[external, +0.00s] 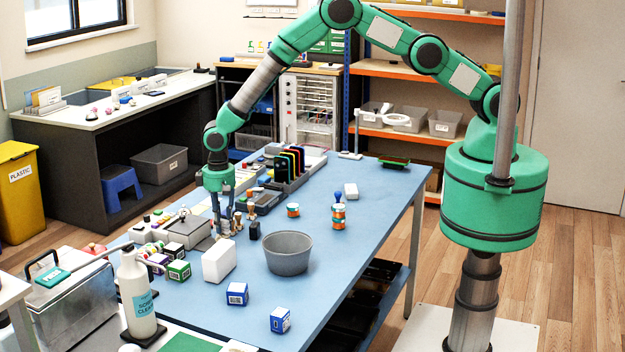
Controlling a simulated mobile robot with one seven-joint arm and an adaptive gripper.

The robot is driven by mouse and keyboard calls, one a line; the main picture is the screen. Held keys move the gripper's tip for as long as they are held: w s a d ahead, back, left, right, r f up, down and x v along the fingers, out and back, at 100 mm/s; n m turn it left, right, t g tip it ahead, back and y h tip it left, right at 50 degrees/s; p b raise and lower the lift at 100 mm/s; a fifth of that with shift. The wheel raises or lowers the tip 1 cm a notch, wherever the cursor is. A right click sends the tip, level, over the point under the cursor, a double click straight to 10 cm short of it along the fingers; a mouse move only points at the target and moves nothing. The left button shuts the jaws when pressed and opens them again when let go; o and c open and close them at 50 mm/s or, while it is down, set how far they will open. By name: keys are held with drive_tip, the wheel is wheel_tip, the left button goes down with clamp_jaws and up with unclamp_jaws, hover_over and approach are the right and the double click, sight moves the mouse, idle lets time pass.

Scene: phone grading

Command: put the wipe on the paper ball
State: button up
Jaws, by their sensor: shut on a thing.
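My gripper (225,232) points down over the left part of the blue table (340,265), low among small items. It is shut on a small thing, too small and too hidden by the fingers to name. I cannot make out the wipe or the paper ball with certainty at this size.
A grey bowl (287,262) and a white box (219,260) stand close in front of my gripper. Small dark and tan pieces crowd its right side. Striped jars (338,216) stand further right. Blue-white boxes (237,294) sit nearer. The table's right side is mostly clear.

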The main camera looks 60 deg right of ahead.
drive_tip(key=o, duration=0.7)
drive_tip(key=shift+o, duration=0.2)
drive_tip(key=shift+r, duration=0.1)
wheel_tip(320, 180, up, 12)
idle(0.3)
idle(0.6)
